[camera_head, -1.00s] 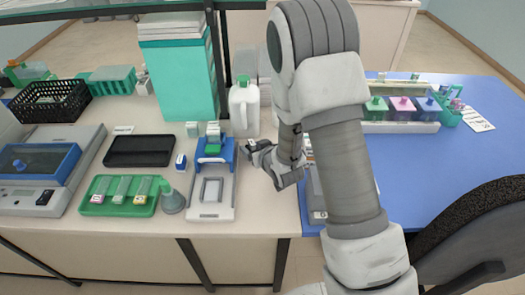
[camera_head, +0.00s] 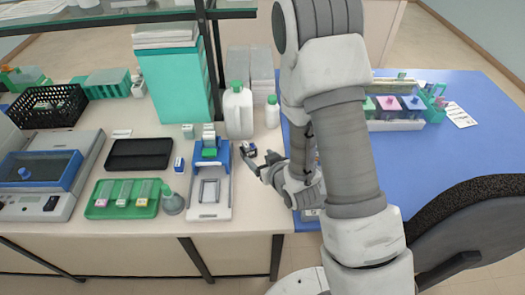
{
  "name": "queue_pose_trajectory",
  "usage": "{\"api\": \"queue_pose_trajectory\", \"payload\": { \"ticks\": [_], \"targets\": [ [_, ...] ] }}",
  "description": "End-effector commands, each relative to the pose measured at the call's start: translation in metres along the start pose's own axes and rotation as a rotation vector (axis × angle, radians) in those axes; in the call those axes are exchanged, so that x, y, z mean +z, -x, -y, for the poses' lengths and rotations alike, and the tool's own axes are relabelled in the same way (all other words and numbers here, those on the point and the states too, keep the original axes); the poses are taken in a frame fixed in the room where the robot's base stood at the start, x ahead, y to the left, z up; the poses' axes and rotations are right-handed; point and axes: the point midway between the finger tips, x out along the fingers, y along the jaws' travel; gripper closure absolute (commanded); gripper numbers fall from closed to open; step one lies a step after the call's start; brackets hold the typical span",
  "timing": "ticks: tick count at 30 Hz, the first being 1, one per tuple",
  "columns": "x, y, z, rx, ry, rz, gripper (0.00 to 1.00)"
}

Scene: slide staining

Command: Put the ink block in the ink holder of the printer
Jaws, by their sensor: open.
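The printer (camera_head: 210,208) is a white and blue device with a green-and-white top part, standing left of my gripper. A small dark block with a white patch (camera_head: 249,149), possibly the ink block, is right of the printer at my gripper's fingertips. My gripper (camera_head: 257,160) is open and points left towards the printer; I cannot tell whether the block is between its fingers or just beyond them. Another small blue-and-white block (camera_head: 180,164) stands on the table left of the printer. The ink holder cannot be clearly made out.
A white jug with a green cap (camera_head: 238,112) and a small white bottle (camera_head: 272,112) stand behind my gripper. Staining jars (camera_head: 412,104) stand on the blue mat (camera_head: 462,160).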

Motion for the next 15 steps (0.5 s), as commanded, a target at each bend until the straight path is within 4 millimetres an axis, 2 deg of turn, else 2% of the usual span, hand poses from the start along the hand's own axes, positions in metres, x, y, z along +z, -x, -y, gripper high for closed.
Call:
{"api": "queue_pose_trajectory", "payload": {
  "ticks": [6, 15],
  "targets": [
    [-0.0019, 0.0096, 0.0002, 0.001, 0.0, 0.002, 0.26],
    [-0.0009, 0.0112, -0.0005, 0.003, 0.0, 0.001, 0.26]
  ]
}}
